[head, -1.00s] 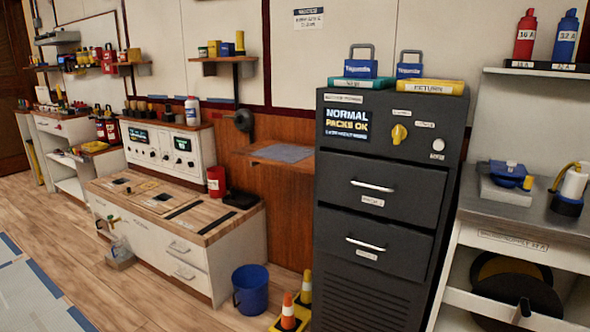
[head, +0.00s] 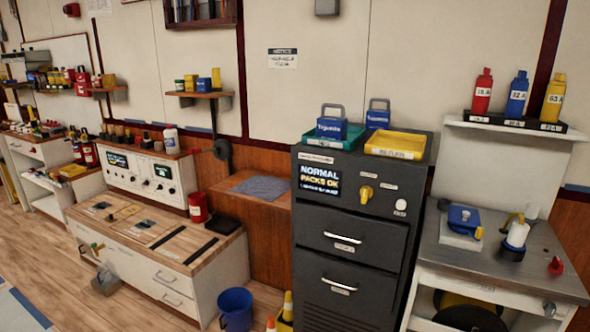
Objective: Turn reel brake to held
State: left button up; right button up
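No part is labelled legibly as a reel brake. A dark, round, reel-like disc (head: 470,310) with a yellowish upper part shows under the grey-topped bench (head: 440,240) at the lower right. The bottom edge of the picture cuts it off, and any brake setting on it cannot be read. A small red knob-like piece (head: 555,265) stands on the bench top at the right. A blue device with a round top (head: 463,217) sits on a pale block on the same bench. Neither of my grippers is in view.
A dark cabinet (head: 350,235) with a lit display and yellow knob (head: 366,192) stands left of the bench. A blue bucket (head: 235,308) and yellow-and-orange cones stand on the floor before it. Open wooden floor (head: 40,260) lies at the left.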

aim_at(551, 308)
jog(key=z, duration=1.4)
